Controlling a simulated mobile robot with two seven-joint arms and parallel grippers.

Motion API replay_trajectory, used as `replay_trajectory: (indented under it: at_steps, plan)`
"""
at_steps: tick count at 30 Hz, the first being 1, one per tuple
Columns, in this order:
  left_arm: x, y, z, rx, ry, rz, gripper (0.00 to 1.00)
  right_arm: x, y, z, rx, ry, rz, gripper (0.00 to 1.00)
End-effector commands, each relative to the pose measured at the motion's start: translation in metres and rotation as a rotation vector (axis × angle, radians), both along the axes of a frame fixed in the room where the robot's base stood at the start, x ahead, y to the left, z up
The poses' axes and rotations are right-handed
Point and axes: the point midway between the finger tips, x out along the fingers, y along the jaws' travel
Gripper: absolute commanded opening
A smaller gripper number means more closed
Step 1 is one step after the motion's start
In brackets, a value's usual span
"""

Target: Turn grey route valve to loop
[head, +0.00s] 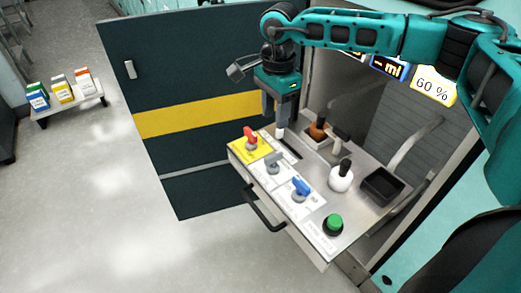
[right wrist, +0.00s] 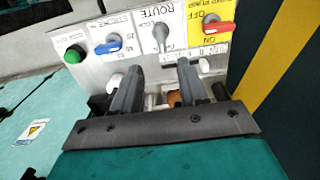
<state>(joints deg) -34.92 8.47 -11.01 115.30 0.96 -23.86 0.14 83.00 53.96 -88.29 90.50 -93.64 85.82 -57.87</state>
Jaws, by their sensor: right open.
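The grey route valve (head: 273,161) sits on a white plate of the console, between the red-handled valve (head: 250,138) and the blue-handled valve (head: 300,187). In the right wrist view the grey valve (right wrist: 160,34) shows beside the upside-down word ROUTE, its handle roughly along the picture's vertical. The loop mark is too small to read. My right gripper (head: 278,121) points down above the console's back left part, behind the grey valve and apart from it. Its fingers (right wrist: 159,68) are spread with no valve between them. My left gripper is not in view.
A green button (head: 333,224) is at the console's right end. A white round-based tool (head: 341,177), a brown-topped item (head: 318,128) and a black tray (head: 382,186) stand behind the valves. A black handle (head: 262,210) sticks out in front.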

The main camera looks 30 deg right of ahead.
Motion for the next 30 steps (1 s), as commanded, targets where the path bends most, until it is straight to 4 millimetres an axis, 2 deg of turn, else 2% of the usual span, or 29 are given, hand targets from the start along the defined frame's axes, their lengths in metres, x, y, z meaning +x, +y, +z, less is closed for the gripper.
replay_trajectory:
  at_steps: [5,15,21,25,30]
  plan:
    - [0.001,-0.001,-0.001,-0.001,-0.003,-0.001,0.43,0.000,-0.005,-0.012,-0.016,0.002,0.001,0.43]
    - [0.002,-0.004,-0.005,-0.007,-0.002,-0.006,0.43,0.000,-0.004,-0.081,-0.013,0.002,0.000,0.43]
    - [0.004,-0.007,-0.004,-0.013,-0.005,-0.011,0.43,0.000,-0.003,-0.112,-0.011,0.000,-0.001,0.43]
    - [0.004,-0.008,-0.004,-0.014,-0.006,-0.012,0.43,0.000,-0.003,-0.124,-0.011,0.000,0.000,0.43]
    - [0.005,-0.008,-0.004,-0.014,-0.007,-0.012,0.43,0.001,-0.003,-0.127,-0.011,-0.002,0.000,0.43]
